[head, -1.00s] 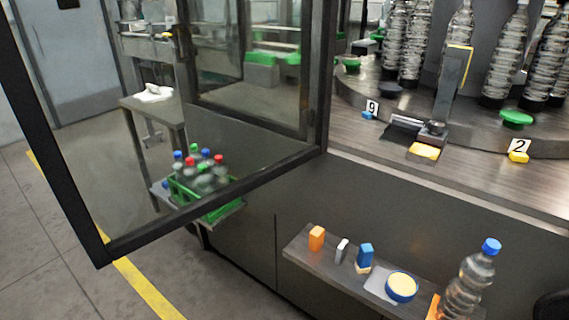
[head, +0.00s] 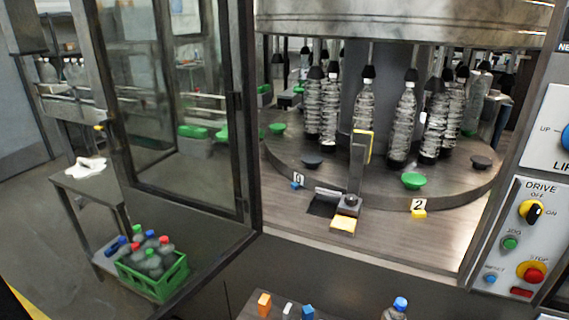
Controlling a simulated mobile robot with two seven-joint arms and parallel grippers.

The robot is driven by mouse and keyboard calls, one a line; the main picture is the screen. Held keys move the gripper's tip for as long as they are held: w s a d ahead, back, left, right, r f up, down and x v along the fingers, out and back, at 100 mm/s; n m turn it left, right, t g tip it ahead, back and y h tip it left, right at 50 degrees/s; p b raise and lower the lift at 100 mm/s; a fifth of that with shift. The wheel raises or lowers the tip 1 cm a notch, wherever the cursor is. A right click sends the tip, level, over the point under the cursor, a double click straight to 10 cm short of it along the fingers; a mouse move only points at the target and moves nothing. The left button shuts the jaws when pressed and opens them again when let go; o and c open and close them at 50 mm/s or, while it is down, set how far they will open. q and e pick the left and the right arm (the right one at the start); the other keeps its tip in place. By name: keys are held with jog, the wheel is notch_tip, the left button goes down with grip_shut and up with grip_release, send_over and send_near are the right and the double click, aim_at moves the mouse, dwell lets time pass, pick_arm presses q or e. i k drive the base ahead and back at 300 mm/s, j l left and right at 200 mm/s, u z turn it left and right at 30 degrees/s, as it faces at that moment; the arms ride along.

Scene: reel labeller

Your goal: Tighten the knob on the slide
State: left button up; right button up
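The slide (head: 325,203) sits on the machine's deck in front of the round bottle table, near the middle of the head view. A dark upright plate (head: 356,170) with a yellow strip stands on it. A small dark knob (head: 351,200) sits at the foot of the plate. A yellow block (head: 343,224) is at the slide's front end. How tight the knob is cannot be seen. Neither of my grippers is in view.
The round table (head: 450,193) carries several bottles. An open framed glass door (head: 245,130) stands left of the slide. A control panel (head: 517,235) is at the right. A green bottle crate (head: 155,280) is at lower left. A small shelf (head: 250,312) with blocks is below.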

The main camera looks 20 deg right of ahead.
aim_at(351, 200)
jog(key=z, duration=1.25)
